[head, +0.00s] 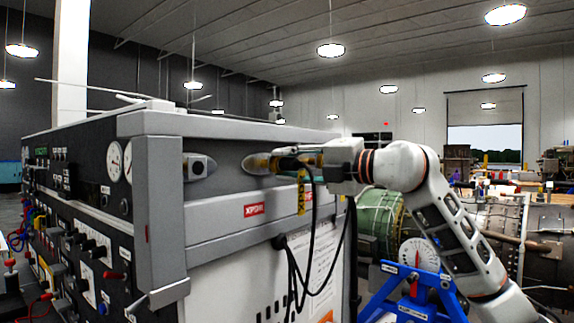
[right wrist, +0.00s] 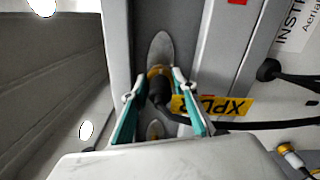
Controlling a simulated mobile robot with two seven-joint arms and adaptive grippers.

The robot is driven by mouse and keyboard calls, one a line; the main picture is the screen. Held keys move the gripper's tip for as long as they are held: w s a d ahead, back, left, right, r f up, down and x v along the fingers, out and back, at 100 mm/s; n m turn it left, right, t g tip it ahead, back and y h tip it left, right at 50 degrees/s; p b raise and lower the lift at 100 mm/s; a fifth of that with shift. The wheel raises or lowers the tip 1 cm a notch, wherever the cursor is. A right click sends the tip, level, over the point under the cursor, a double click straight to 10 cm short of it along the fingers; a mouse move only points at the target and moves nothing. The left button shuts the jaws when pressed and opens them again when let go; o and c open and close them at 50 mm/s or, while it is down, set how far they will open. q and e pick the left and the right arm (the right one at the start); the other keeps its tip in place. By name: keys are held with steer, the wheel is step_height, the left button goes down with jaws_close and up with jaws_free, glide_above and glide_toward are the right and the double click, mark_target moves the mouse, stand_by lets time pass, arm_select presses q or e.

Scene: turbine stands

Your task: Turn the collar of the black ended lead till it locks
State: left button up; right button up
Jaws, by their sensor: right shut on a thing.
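My right gripper (head: 284,161) reaches in from the right to the upper side of the grey cabinet. In the right wrist view its teal fingers (right wrist: 156,88) stand on both sides of the black end of a lead (right wrist: 160,90), and it is shut on it. The brass-coloured collar (right wrist: 158,71) of this lead lies against a grey oval socket mount (right wrist: 161,47). I cannot tell whether the collar is locked. A yellow XPDR tag (right wrist: 226,106) hangs on the lead, and its black cable runs off to the right. My left gripper is not in view.
A second grey mount (head: 198,167) sits left on the same recessed strip of the cabinet (head: 165,215). Black cables (head: 293,270) hang down the cabinet side. Another lead end (right wrist: 289,153) shows at lower right in the wrist view. A blue stand with a dial (head: 418,255) is below my arm.

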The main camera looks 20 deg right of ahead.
stand_by(0.3)
steer(key=o, duration=1.1)
steer(key=v, duration=1.2)
